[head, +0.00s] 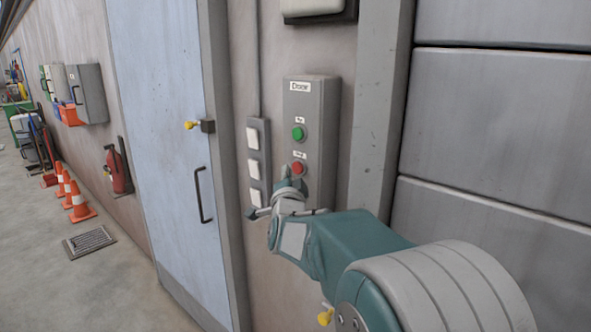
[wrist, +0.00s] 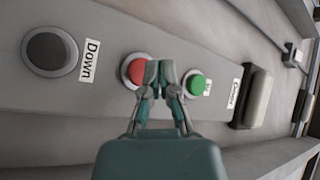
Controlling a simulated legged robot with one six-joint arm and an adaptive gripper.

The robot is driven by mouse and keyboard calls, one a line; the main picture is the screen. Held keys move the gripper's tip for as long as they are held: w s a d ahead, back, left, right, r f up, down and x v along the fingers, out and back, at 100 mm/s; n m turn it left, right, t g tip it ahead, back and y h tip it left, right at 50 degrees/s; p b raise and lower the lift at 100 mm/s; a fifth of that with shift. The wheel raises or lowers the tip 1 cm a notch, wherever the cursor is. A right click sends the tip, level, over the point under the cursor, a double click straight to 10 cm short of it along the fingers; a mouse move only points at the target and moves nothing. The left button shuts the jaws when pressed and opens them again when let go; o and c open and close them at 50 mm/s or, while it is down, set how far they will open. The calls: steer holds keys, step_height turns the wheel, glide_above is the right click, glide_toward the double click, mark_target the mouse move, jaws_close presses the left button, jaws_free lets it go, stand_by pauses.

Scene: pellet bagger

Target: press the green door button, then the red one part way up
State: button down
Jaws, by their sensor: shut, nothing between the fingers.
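A grey control box (head: 312,110) labelled "Door" is fixed to the wall. Its green button (head: 298,133) sits above its red button (head: 298,168). In the wrist view the green button (wrist: 196,84) is right of my fingertips, and the red button (wrist: 135,71) is partly covered by the left finger. A dark button (wrist: 50,52) beside a "Down" label is at the left there; my gripper hides it in the head view. My gripper (wrist: 160,72) is shut and empty, pointing at the panel between red and green. It also shows just below the red button in the head view (head: 290,188). Contact cannot be told.
A strip of white switches (head: 253,168) is left of the box. A pale blue door (head: 165,120) with a handle stands further left. A grey panelled door (head: 500,130) fills the right, beyond a grey post (head: 378,110). Orange cones (head: 77,200) stand on the floor far left.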

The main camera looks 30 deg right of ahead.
steer(key=s+a, duration=0.2)
steer(key=a, duration=0.3)
steer(key=shift+s+a, duration=0.2)
steer(key=shift+a, duration=0.15)
stand_by(0.4)
steer(key=s+a+f+n+g+y, duration=0.3)
steer(key=s+a+n+y, duration=0.1)
steer(key=s+n, duration=0.15)
steer(key=s+a+f+n+g+y, duration=0.3)
steer(key=s+a+f+n+y, duration=0.15)
steer(key=s, duration=0.25)
steer(key=s+f+n+g, duration=0.3)
steer(key=s+f, duration=0.1)
steer(key=s, duration=0.5)
steer(key=s+f+n+g, duration=0.3)
steer(key=s+f+g, duration=0.1)
steer(key=s, duration=0.6)
steer(key=shift+s, duration=0.25)
steer(key=shift+a+h, duration=0.1)
steer(key=shift+h, duration=0.15)
